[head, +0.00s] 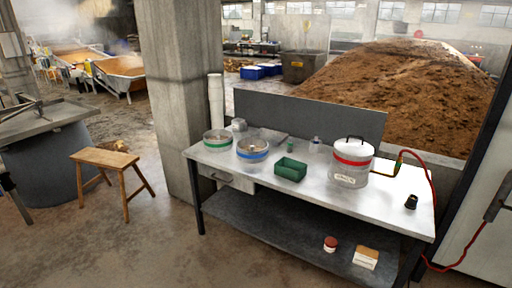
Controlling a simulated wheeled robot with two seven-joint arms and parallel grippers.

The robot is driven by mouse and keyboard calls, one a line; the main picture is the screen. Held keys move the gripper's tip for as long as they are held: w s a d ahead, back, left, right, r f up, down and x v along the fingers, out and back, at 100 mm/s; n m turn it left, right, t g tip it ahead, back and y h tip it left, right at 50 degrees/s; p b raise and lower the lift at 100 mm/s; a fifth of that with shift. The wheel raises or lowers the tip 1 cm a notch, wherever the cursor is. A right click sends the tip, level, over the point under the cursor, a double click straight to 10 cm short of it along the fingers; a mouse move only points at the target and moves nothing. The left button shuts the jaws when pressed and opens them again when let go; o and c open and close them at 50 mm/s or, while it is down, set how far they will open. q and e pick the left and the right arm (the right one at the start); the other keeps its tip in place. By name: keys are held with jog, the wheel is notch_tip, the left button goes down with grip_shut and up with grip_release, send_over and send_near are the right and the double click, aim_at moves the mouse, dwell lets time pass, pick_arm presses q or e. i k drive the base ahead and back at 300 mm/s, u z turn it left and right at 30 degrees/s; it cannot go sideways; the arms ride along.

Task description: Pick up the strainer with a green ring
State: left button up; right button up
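The strainer with a green ring (217,147) stands upright near the left end of the metal table (320,197). It is a round, shallow metal vessel with a green band around its side. Beside it on the right stands a similar strainer with a blue ring (252,156), a little closer to the front edge. I cannot tell whether the two touch. Neither of my grippers is visible in the head view.
A green bin (290,170) and a lidded pot with a red band (351,172) stand farther right on the table. A small black object (411,202) sits near its right end. A concrete pillar (178,90) rises behind the left end. A wooden stool (105,158) stands left, with open floor between.

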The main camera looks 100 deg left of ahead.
aim_at(290, 143)
jog(key=u, duration=3.4)
jog(key=i, duration=1.4)
jog(key=z, duration=0.25)
